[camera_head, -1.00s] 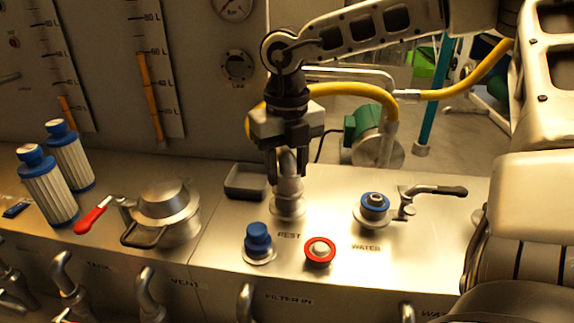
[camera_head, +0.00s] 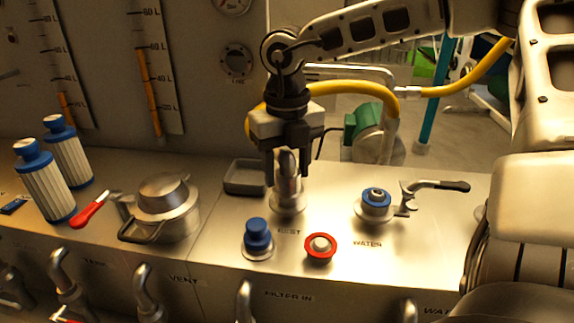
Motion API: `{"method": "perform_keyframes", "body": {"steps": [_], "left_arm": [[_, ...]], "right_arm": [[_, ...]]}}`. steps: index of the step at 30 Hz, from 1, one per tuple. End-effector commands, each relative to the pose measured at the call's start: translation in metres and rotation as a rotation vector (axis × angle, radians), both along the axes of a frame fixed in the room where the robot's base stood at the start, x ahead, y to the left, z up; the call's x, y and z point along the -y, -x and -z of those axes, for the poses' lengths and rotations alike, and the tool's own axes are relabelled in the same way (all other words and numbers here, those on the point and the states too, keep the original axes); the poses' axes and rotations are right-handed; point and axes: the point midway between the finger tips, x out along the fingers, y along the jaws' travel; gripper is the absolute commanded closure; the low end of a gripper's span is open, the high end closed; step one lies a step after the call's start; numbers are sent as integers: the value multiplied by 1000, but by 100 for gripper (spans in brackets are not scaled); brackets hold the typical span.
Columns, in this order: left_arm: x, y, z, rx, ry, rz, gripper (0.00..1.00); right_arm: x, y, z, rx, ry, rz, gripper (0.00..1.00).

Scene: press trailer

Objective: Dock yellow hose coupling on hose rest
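The hose coupling (camera_head: 289,166) is a grey metal piece standing upright on the round metal hose rest (camera_head: 287,205), behind the REST label. The yellow hose (camera_head: 345,89) arches behind my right gripper; its join to the coupling is hidden. My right gripper (camera_head: 287,170) points down from above, with one dark finger on each side of the coupling's upper part. The fingers look slightly parted from it, though any contact on the far side is hidden. My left gripper is not in view.
A blue cap (camera_head: 257,235) and a red-ringed port (camera_head: 320,246) sit in front of the rest. The blue-topped water port (camera_head: 375,203) with its lever valve (camera_head: 435,186) is to the right. A grey tray (camera_head: 245,178) and lidded pot (camera_head: 167,205) are left.

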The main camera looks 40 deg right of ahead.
Motion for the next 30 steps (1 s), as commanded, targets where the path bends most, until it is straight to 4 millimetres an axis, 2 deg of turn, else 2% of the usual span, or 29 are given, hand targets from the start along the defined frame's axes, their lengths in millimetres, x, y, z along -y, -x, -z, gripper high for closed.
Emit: {"method": "perform_keyframes", "body": {"steps": [1, 2, 10, 12, 30], "left_arm": [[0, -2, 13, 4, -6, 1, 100], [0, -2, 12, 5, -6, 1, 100], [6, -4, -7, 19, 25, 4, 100], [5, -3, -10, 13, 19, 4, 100], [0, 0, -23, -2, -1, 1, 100]], "right_arm": [[0, 1, 4, -2, -1, 0, 51], [0, 1, 4, -2, -1, 0, 51], [0, 0, 3, -1, 0, 0, 51], [0, 0, -7, 1, 0, 0, 51], [0, 0, -57, 0, 0, 0, 51]]}}
